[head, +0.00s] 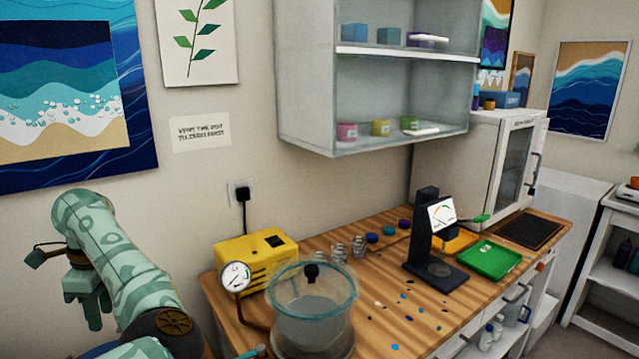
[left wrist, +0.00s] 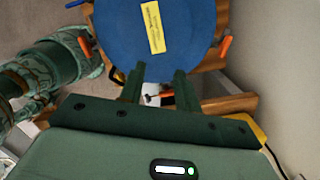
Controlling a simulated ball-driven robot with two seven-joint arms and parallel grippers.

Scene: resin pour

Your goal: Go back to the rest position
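My left gripper (head: 83,312) hangs at the left of the head view, fingers down, in front of the wall and left of the worktop. It also shows in the left wrist view (left wrist: 160,85), where its two dark green fingers stand apart with nothing held between them. My right gripper cannot be made out in either view.
A wooden worktop (head: 385,322) bears a yellow pump (head: 254,262), a clear chamber (head: 310,310), a black scale (head: 430,240) and a green tray (head: 489,260). A wall cabinet (head: 305,80) hangs above. The space around my left gripper looks free.

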